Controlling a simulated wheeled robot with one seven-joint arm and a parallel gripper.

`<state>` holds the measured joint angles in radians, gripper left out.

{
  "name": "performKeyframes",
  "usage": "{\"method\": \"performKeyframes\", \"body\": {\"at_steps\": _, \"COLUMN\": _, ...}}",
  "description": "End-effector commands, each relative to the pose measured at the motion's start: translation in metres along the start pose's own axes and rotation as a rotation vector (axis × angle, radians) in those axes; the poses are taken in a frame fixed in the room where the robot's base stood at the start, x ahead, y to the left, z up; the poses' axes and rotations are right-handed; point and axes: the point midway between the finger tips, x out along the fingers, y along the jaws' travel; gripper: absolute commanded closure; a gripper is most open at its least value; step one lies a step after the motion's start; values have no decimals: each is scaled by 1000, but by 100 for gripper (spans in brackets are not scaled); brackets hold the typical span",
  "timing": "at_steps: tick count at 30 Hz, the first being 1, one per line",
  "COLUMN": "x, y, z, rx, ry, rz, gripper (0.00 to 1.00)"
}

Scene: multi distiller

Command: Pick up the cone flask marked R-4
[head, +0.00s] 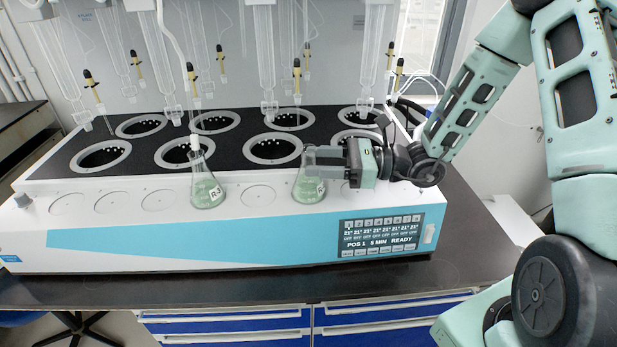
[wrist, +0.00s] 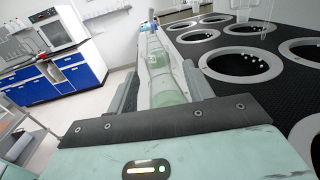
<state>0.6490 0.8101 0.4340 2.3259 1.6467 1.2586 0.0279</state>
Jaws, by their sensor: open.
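A cone flask with green liquid (head: 309,188) stands upright on the front ledge of the distiller, right of the middle. Its label shows an R at the right edge; the number cannot be read. My gripper (head: 318,158) reaches in from the right at the height of its neck, with the fingers open. In the wrist view the flask (wrist: 170,98) lies between the two spread fingers of my gripper (wrist: 160,85). A second cone flask with green liquid (head: 207,188) stands further left on the ledge, its label starting with R-. It also shows beyond the near flask in the wrist view (wrist: 155,46).
The distiller (head: 150,238) has a black top with several ringed wells (head: 272,149). Glass tubes (head: 267,60) and hoses hang above it. A display (head: 380,233) reads READY. Blue drawers (head: 225,322) are below the dark bench. Empty ledge spots lie between the flasks.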

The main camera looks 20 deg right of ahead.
Motion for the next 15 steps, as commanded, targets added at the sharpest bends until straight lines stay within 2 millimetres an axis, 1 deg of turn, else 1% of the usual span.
{"method": "performKeyframes", "body": {"at_steps": 1, "x": 8, "y": 1, "z": 2, "rx": 1, "ry": 0, "rz": 4, "gripper": 49}}
{"method": "performKeyframes", "body": {"at_steps": 3, "x": 16, "y": 1, "z": 1, "rx": 1, "ry": 0, "rz": 2, "gripper": 49}}
{"method": "performKeyframes", "body": {"at_steps": 6, "x": 23, "y": 0, "z": 1, "rx": 1, "ry": 0, "rz": 0, "gripper": 49}}
{"method": "performKeyframes", "body": {"at_steps": 13, "x": 24, "y": 0, "z": 0, "rx": 0, "ry": 0, "rz": -1, "gripper": 49}}
{"method": "performKeyframes", "body": {"at_steps": 14, "x": 24, "y": 0, "z": 0, "rx": 0, "ry": 0, "rz": -1, "gripper": 54}}
{"method": "performKeyframes", "body": {"at_steps": 15, "x": 24, "y": 0, "z": 0, "rx": 0, "ry": 0, "rz": -1, "gripper": 65}}
